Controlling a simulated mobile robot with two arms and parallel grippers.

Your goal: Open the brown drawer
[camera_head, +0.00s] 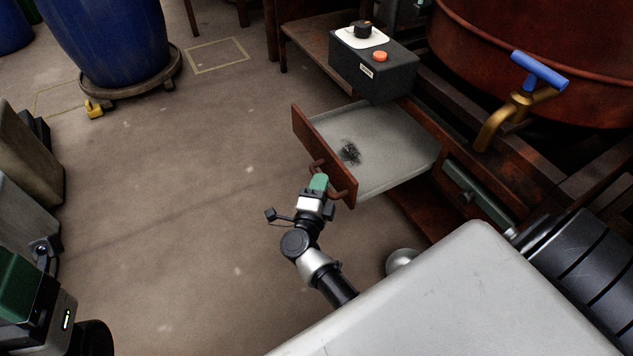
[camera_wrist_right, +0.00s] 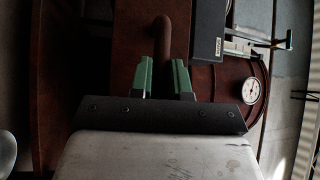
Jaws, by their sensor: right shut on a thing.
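The brown drawer (camera_head: 301,134) stands pulled well out of the brown bench in the head view, with its grey inside showing and a dark tangled bit on its floor. Its front carries a brown bar handle (camera_head: 341,194), which also shows in the right wrist view (camera_wrist_right: 163,40). My right gripper (camera_head: 318,183) is at the drawer front, its green fingers shut on the handle; the fingers also show in the wrist view (camera_wrist_right: 160,78). My left gripper is not clearly seen; a green and grey part of mine shows at the lower left.
A black control box (camera_head: 372,68) with a red button stands on the bench behind the drawer. A green-fronted drawer (camera_head: 477,192) is shut to the right. A rusty vat with a blue-handled tap (camera_head: 538,70) stands at upper right. A blue barrel (camera_head: 108,40) stands at upper left; the floor between is clear.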

